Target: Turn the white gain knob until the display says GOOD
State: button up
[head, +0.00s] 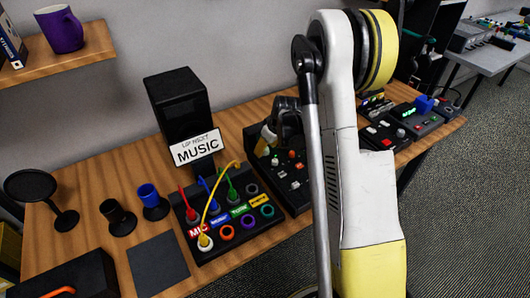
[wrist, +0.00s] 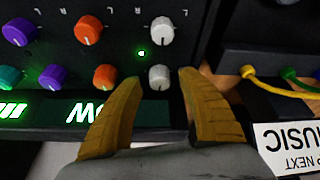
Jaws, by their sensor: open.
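In the wrist view, a white knob (wrist: 159,77) on a dark control panel (wrist: 120,55) sits between the tips of my gripper (wrist: 160,80). The yellow fingers are open on either side of it; I cannot tell if they touch it. A second white knob (wrist: 161,30) is farther up the panel. The lit green display (wrist: 85,112) appears upside down. Its letters are partly hidden by the left finger and seem to read LOW. In the head view, my gripper (head: 272,138) is over the mixer (head: 290,193), largely hidden by my arm.
Orange (wrist: 104,77) and purple (wrist: 53,77) knobs are near the left finger. A cable box (head: 232,222) with plugged cables and a MUSIC sign (head: 197,149) before a black speaker (head: 178,100) stand to the mixer's left. More devices (head: 405,120) are on the right.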

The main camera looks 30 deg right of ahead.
jog(key=shift+w+f, duration=0.15)
jog(key=shift+f, duration=0.25)
grip_shut()
jog(key=m+h+b, duration=0.1)
jog(key=m+h, duration=0.1)
jog(key=m, duration=0.2)
jog(key=shift+m, duration=0.4)
